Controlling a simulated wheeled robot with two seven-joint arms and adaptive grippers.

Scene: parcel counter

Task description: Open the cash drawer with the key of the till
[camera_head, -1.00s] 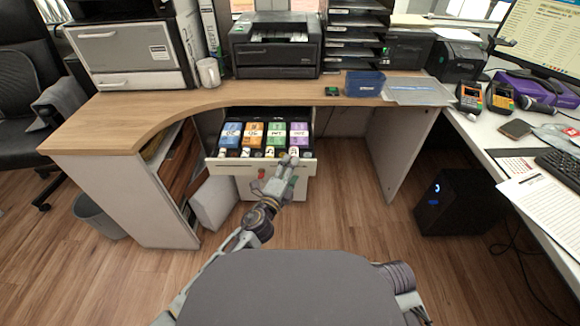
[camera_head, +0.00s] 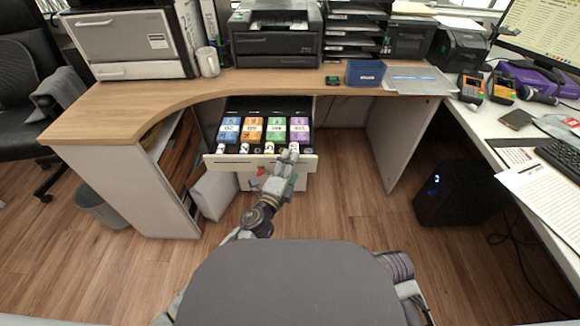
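The cash drawer (camera_head: 225,162) under the wooden counter stands pulled out. Blue, orange, green and purple banknote stacks show in its tray, with coin cups in front. My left gripper (camera_head: 288,154) is at the drawer's front edge, right of its middle. Its fingers are too small and overlapped to tell open from shut. A small red thing (camera_head: 261,172) shows just below the drawer front, left of the gripper; I cannot tell whether it is the key's tag. No key is clearly visible. My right gripper is out of view.
The counter (camera_head: 150,100) carries a printer (camera_head: 275,45), a mug (camera_head: 208,62), a blue bin (camera_head: 366,73) and a small green item (camera_head: 332,80). A black computer tower (camera_head: 458,195) stands on the floor at right. The floor right of the drawer is clear.

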